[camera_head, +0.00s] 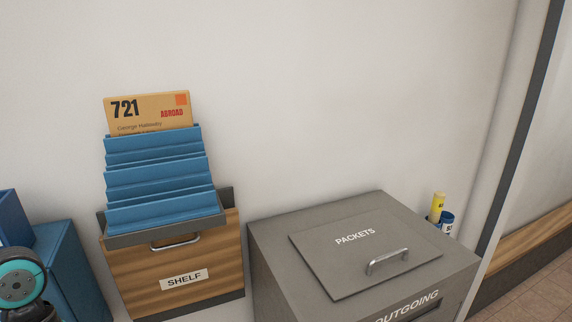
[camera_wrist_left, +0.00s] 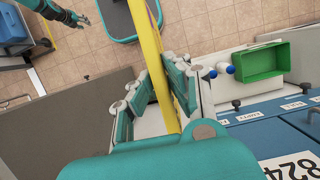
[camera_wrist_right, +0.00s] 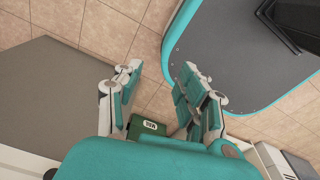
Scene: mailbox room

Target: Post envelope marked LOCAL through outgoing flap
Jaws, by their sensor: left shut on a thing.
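My left gripper (camera_wrist_left: 163,92) is shut on a thin yellow-orange piece, seen edge-on in the left wrist view; it looks like an envelope (camera_wrist_left: 150,50). Its marking cannot be read. My right gripper (camera_wrist_right: 152,95) has its fingers apart and nothing between them; it also shows in the left wrist view (camera_wrist_left: 78,18). Neither gripper shows in the head view. The grey box (camera_head: 275,270) has OUTGOING lettered on its front, with a dark slot partly visible below, cut by the frame edge. Its top has a PACKETS lid (camera_head: 340,262) with a handle, closed.
An envelope marked ABROAD (camera_head: 150,112) stands in the blue rack (camera_head: 155,180) above the wooden SHELF drawer (camera_head: 215,262). Yellow and blue tubes (camera_head: 438,207) stand behind the grey box's right. A green tray (camera_wrist_left: 262,62) and blue lockers (camera_wrist_left: 262,137) lie right in the left wrist view.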

